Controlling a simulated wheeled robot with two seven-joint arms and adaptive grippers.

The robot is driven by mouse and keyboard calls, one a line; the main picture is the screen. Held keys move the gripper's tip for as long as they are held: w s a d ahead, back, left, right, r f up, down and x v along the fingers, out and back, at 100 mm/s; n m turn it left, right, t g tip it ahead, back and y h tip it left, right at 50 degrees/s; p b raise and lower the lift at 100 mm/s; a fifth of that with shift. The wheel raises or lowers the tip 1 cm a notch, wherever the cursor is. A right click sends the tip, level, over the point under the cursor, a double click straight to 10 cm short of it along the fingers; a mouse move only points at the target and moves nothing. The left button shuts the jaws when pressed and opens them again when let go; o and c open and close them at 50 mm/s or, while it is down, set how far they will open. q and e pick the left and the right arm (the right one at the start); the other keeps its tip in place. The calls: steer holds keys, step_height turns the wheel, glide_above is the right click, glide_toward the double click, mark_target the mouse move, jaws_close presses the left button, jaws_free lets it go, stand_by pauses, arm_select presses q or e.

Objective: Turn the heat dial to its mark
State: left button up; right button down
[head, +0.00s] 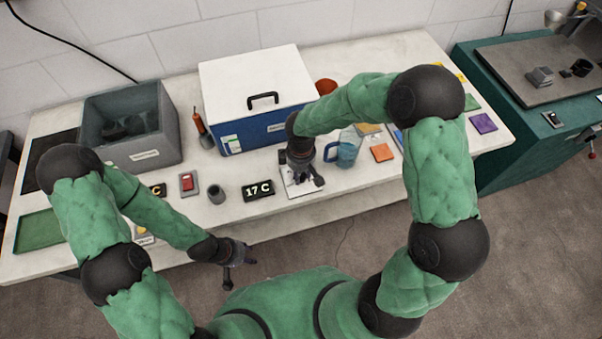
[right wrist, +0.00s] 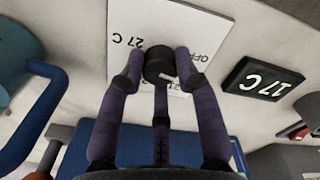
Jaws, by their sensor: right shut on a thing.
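The heat dial (right wrist: 159,66) is a round black knob on a white plate (right wrist: 205,32) printed with "27 C", "OFF" and a partly covered "21". A small pale pointer mark on the knob lies toward the "21" side. My right gripper (right wrist: 158,70) is shut on the dial, a finger on each side. In the head view the right gripper (head: 302,180) reaches down over the plate (head: 290,190) and hides most of the dial. A black display (head: 258,190) to its left reads "17 C". My left gripper (head: 239,272) is empty, fingers apart, in front of the table.
A blue box with a white lid (head: 252,75) stands behind the dial. A blue mug (head: 346,150) stands close to the right of my right gripper. A small grey cup (head: 216,194), a red switch (head: 188,183) and a grey bin (head: 150,152) are to the left.

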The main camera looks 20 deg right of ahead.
mark_target(301, 174)
steer(key=m+b, duration=0.2)
steer(key=m, duration=0.3)
steer(key=shift+f, duration=0.1)
steer(key=shift+m+b, duration=0.85)
steer(key=shift+m, duration=1.55)
steer(key=c, duration=0.9)
jaws_free()
step_height(301, 174, up, 12)
